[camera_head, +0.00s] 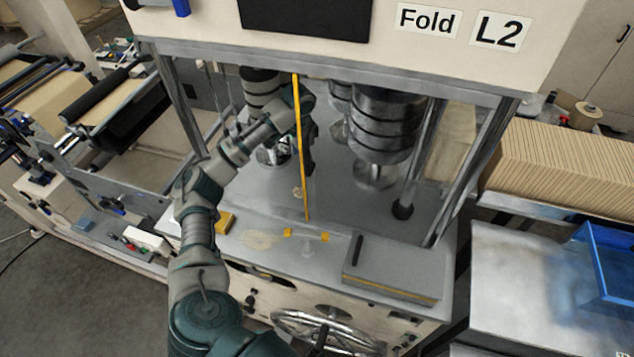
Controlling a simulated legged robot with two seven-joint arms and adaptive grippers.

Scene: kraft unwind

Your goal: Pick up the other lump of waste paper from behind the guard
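My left arm reaches in from the lower left into the bay of the machine under the "Fold L2" panel. Its dark gripper (309,168) points down beside the yellow-edged guard (301,150), with the steel rollers behind. The gripper is small and partly hidden, so its finger opening cannot be made out. A small pale thing (298,192) shows by the guard's yellow edge, just below and left of the gripper; I cannot tell whether it is a paper lump. No other lump is clear. My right gripper is not in view.
Stacked dark rollers (386,118) stand right of my gripper. A grey box (392,270) sits on the front deck, with a yellow block (225,222) at left and a handwheel (328,328) below. A blue tray (610,265) is at right.

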